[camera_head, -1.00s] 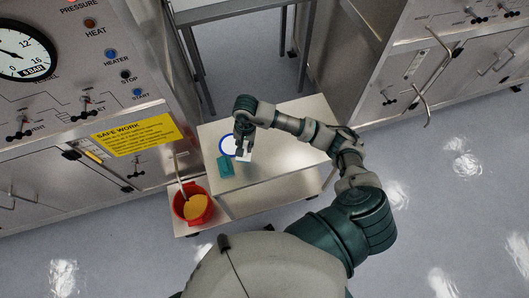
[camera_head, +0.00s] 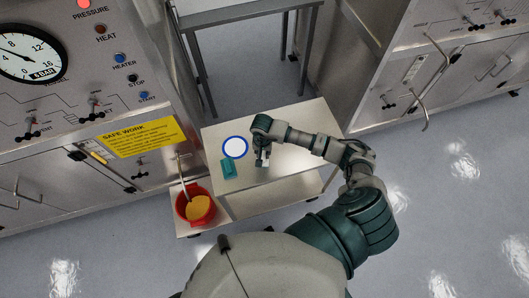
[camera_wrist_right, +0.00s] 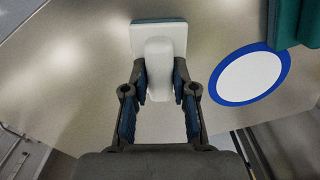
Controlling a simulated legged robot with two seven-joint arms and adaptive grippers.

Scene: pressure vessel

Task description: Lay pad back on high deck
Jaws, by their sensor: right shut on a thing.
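The pad (camera_wrist_right: 142,39) is a pale block with a thin blue layer at its far edge and a white upright handle, seen in the right wrist view. My right gripper (camera_wrist_right: 160,90) is shut on that handle, one finger on each side. In the head view my right gripper (camera_head: 262,163) is over the middle of the cart's high deck (camera_head: 290,164); the pad is mostly hidden under it. I cannot tell whether the pad touches the deck. My left gripper is not in view.
A white disc with a blue rim (camera_head: 235,148) lies left of my right gripper, with a teal block (camera_head: 229,168) by it. A red bucket (camera_head: 200,209) of yellow content stands lower, at the cart's left. The deck's right part is clear of objects.

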